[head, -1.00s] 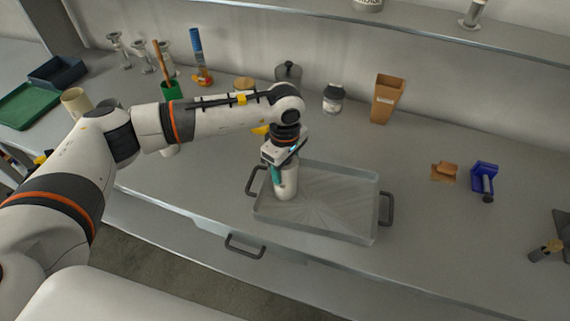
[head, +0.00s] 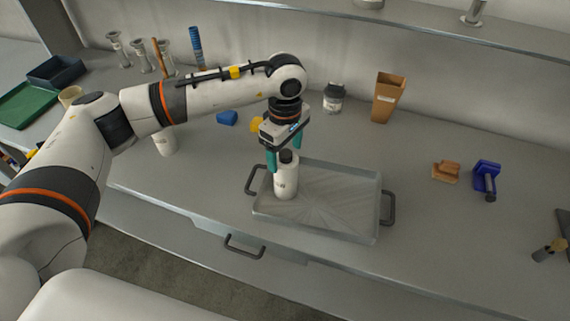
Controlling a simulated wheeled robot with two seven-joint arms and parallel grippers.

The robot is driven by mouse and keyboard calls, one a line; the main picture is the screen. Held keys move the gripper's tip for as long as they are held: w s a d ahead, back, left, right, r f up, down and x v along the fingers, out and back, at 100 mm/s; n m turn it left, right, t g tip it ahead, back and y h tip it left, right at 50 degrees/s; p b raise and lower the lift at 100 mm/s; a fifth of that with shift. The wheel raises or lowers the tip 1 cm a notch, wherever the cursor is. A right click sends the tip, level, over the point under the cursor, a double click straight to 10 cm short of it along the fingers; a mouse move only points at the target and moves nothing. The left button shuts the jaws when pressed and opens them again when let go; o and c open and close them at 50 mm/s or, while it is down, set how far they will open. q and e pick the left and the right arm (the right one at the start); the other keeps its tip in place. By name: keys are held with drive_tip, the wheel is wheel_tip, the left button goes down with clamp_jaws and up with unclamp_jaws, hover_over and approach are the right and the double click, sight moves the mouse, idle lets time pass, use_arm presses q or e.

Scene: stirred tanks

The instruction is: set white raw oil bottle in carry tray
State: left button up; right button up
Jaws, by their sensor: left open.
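The white raw oil bottle (head: 286,180), with a dark cap, stands upright in the left part of the grey carry tray (head: 335,208). My left gripper (head: 285,160) is open just above the bottle, with its teal fingers on either side of the cap. The fingers look apart from the bottle. The tray has a dark handle at each end and is otherwise empty. My right gripper is not in view.
A white container (head: 164,141) stands on the bench under my left arm. A dark-lidded jar (head: 333,97), a brown box (head: 387,97), a tan block (head: 446,171) and a blue tool (head: 486,177) stand behind and right of the tray.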

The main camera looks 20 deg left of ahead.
use_arm(q)
wheel_tip(320, 180, up, 7)
drive_tip(key=shift+f+b, duration=0.15)
drive_tip(key=shift+b, duration=0.5)
